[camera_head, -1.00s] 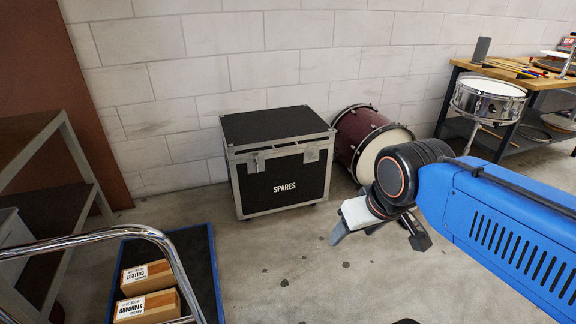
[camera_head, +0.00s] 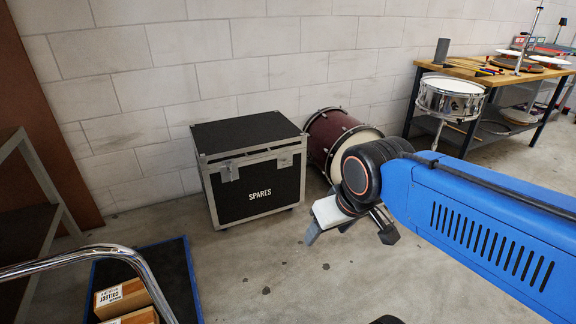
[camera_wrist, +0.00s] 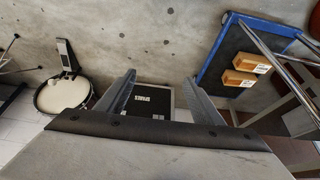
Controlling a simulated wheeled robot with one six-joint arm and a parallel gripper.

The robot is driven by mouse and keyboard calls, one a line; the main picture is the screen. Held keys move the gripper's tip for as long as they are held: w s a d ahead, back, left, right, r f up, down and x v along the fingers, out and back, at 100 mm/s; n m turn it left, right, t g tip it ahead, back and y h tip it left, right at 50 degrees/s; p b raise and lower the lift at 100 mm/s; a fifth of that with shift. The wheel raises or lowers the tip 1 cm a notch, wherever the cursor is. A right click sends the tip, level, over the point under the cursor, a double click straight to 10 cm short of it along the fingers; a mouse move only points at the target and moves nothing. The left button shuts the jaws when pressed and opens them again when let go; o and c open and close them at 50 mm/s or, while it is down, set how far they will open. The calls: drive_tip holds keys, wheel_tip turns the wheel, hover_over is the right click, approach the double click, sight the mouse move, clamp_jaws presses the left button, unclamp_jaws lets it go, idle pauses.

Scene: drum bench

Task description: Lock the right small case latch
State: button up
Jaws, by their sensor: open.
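The black case (camera_head: 254,178) with silver edges and the word SPARES stands on the floor against the wall. Its right latch (camera_head: 285,160) is a small grey plate near the top right of the front; whether it is locked is too small to tell. The left latch (camera_head: 229,173) sits at the front's top left. My gripper (camera_head: 350,232) is open and empty, in front and to the right of the case, apart from it. In the wrist view the case (camera_wrist: 150,100) shows partly between the open fingers; its latches are not clear there.
A dark red drum (camera_head: 325,135) lies right of the case. A snare drum (camera_head: 450,98) on a stand and a workbench (camera_head: 470,70) are further right. A blue-edged cart (camera_head: 178,270) with boxes (camera_head: 122,297) stands at left front. The floor before the case is clear.

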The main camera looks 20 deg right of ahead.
sight(288, 163)
drive_tip(key=w+d+f+t+h, duration=0.15)
drive_tip(key=w+d, duration=0.25)
drive_tip(key=w, duration=1)
drive_tip(key=w+d+f+t, duration=0.3)
drive_tip(key=w+d, duration=0.1)
drive_tip(key=w, duration=1)
drive_tip(key=w+d+f+t, duration=0.2)
drive_tip(key=w+d, duration=0.3)
drive_tip(key=w, duration=0.9)
drive_tip(key=w+d+f+t, duration=0.3)
drive_tip(key=w+d+f, duration=0.2)
drive_tip(key=w+f, duration=0.55)
drive_tip(key=w+d+f+t+y, duration=0.1)
drive_tip(key=d+f+t, duration=0.15)
drive_tip(key=f, duration=0.45)
drive_tip(key=w+d+f+t+y, duration=0.1)
drive_tip(key=w+d+f, duration=0.15)
drive_tip(key=f, duration=0.45)
drive_tip(key=shift+h, duration=0.25)
drive_tip(key=w, duration=1.6)
drive_tip(key=shift+w+d+r, duration=0.15)
drive_tip(key=shift+d+r, duration=0.05)
drive_tip(key=c, duration=1)
